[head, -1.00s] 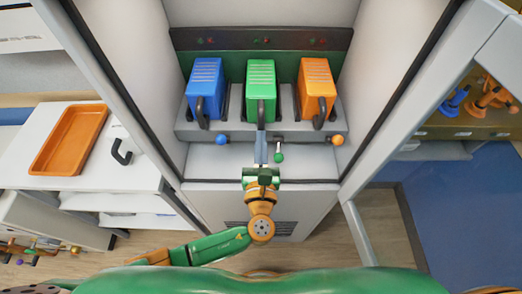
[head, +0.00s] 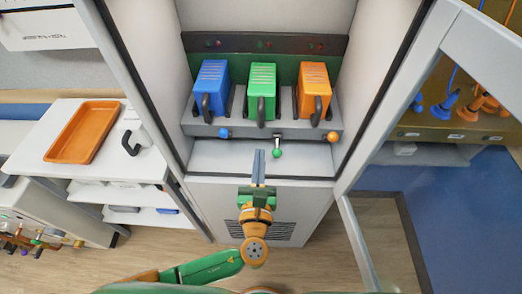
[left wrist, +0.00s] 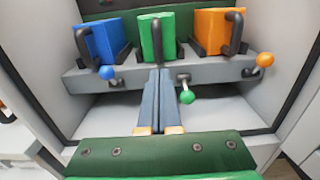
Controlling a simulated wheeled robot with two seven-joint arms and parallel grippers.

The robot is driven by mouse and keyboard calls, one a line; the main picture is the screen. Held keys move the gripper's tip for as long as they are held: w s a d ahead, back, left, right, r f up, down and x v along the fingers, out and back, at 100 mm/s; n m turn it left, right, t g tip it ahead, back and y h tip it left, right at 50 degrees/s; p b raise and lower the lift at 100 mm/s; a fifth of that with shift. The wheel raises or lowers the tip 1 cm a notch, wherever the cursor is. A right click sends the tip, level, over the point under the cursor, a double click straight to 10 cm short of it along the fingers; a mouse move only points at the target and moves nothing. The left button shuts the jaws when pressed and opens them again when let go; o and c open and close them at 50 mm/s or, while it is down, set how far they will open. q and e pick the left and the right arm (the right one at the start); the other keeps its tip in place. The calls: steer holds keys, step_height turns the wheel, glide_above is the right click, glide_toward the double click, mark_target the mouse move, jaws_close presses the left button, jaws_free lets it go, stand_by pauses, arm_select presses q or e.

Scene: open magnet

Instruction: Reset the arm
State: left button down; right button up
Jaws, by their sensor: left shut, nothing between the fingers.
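My left gripper (head: 259,166) is shut and empty in front of the cabinet, its fingers together and pointing into the opening. In the left wrist view the shut fingers (left wrist: 157,98) point at the shelf below the green block. A blue block (head: 211,80), a green block (head: 262,85) and an orange block (head: 313,85), each with a dark handle, stand on the grey ledge (head: 190,127). Below them are a blue knob (head: 224,133), a green knob (head: 277,153) and an orange knob (head: 334,137). The green knob sits lower, just right of the fingertips and apart from them. My right gripper is not in view.
Cabinet side walls (head: 148,85) stand left and right of the opening. A glass-like open door frame (head: 405,85) is at right. A white cart with an orange tray (head: 82,131) stands at left. Floor (head: 300,262) shows below the cabinet.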

arm_select(q)
steer(key=s+b, duration=0.1)
steer(key=s, duration=0.5)
steer(key=s+a+f+n+g, duration=0.2)
steer(key=a+f+n+g, duration=0.15)
steer(key=f, duration=0.65)
steer(key=s+a+f+n+g+y, duration=0.1)
steer(key=s+a+f+n+g, duration=0.25)
steer(key=f, duration=0.55)
steer(key=a+f+n+g, duration=0.3)
steer(key=f+n+g, duration=0.15)
steer(key=f, duration=0.55)
steer(key=s+a+f+n+g, duration=0.1)
steer(key=s+a+f+n, duration=0.1)
steer(key=s+n, duration=0.5)
steer(key=s+a+f+n+g, duration=0.2)
steer(key=s+f+n, duration=0.3)
steer(key=s+n, duration=0.2)
steer(key=s+a+f+n+g+h, duration=0.1)
steer(key=s+a+f+n+g, duration=0.1)
steer(key=s+n, duration=0.5)
steer(key=shift+s+a+f+n+b, duration=0.25)
steer(key=shift+a+f+n+b, duration=0.25)
steer(key=shift+f, duration=0.4)
steer(key=shift+w+g, duration=0.1)
steer(key=shift+g, duration=0.15)
